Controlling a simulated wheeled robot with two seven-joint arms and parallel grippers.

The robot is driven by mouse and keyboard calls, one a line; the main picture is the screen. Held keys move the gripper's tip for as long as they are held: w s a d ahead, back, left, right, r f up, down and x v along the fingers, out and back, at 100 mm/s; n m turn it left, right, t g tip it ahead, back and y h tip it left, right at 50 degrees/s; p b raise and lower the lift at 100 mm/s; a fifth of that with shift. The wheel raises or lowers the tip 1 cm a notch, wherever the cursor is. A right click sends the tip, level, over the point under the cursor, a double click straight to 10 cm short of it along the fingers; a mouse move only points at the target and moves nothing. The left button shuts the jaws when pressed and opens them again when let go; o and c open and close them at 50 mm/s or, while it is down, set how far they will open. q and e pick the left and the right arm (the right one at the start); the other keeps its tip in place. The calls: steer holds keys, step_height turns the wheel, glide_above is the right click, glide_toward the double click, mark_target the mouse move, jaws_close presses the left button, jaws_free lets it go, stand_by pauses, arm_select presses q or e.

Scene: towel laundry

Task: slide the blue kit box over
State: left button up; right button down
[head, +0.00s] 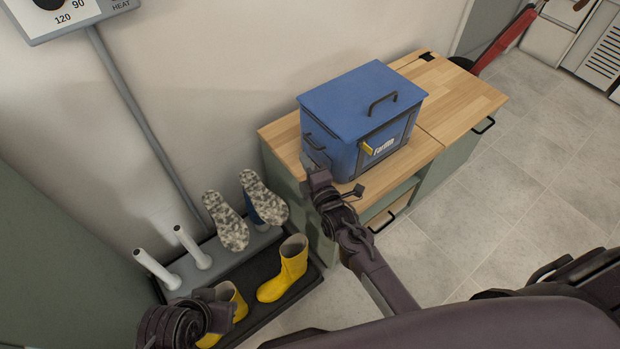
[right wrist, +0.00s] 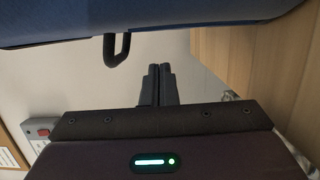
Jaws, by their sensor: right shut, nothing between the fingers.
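The blue kit box (head: 345,105) stands lidded on the wooden top of a low cabinet. It has a dark handle on the lid, a dark side handle and a yellow latch on its front. My right gripper (head: 313,160) is at the box's left side, low by the side handle. In the right wrist view the fingers (right wrist: 157,84) are shut with nothing between them, below the blue box (right wrist: 190,22) and its dark handle (right wrist: 117,50). I cannot tell whether they touch the box. My left gripper (head: 185,318) is at the lower left, over the boot tray, its fingers unclear.
The wooden cabinet top (head: 462,98) is bare to the right of the box, with a small black item and a red-handled tool (head: 505,38) at its far end. Yellow boots (head: 285,270) and upturned patterned-sole boots (head: 226,221) are on the left beside the cabinet.

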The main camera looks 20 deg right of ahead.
mark_target(316, 157)
steer(key=shift+w+d, duration=0.2)
steer(key=shift+d, duration=0.55)
steer(key=shift+w+d, duration=0.2)
steer(key=shift+d, duration=0.5)
steer(key=shift+d, duration=0.1)
